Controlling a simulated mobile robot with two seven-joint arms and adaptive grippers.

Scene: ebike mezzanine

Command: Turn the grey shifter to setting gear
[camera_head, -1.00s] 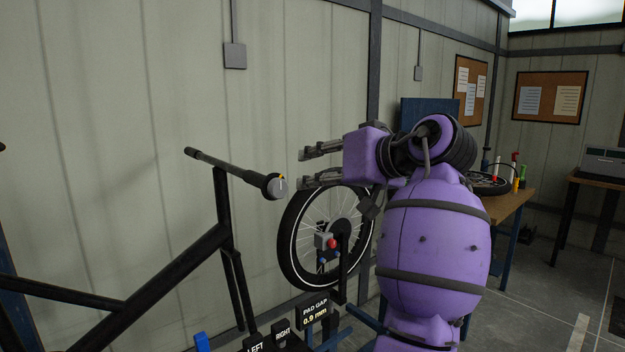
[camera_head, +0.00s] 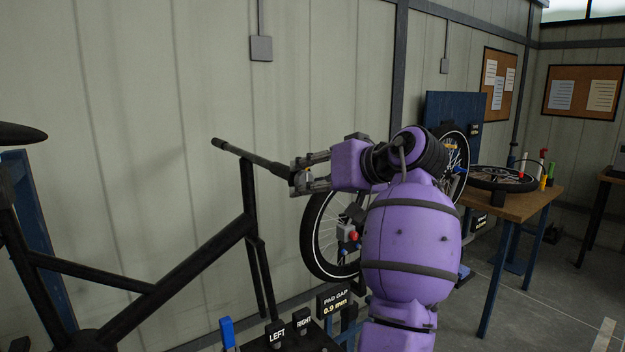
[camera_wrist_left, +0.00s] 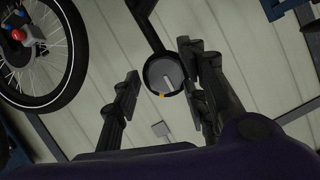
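The grey shifter (camera_wrist_left: 163,72) is a round dial at the end of the black handlebar (camera_head: 250,157). In the left wrist view its face shows a pale line and a small yellow mark at its lower rim. My left gripper (camera_head: 306,174) is at the handlebar end, one finger above and one below the shifter, which it partly hides in the head view. In the left wrist view the gripper (camera_wrist_left: 162,76) is open, with the shifter between its fingers. A gap shows on the left; the right finger is very close, and I cannot tell if it touches. My right gripper is not in view.
The black bike frame (camera_head: 200,258) stands at left. Behind my left arm are a wheel (camera_head: 312,240) and a grey box with a red knob (camera_head: 347,235). A pad gap display (camera_head: 335,301) reads 0.9 mm. A wooden table (camera_head: 520,206) stands at right.

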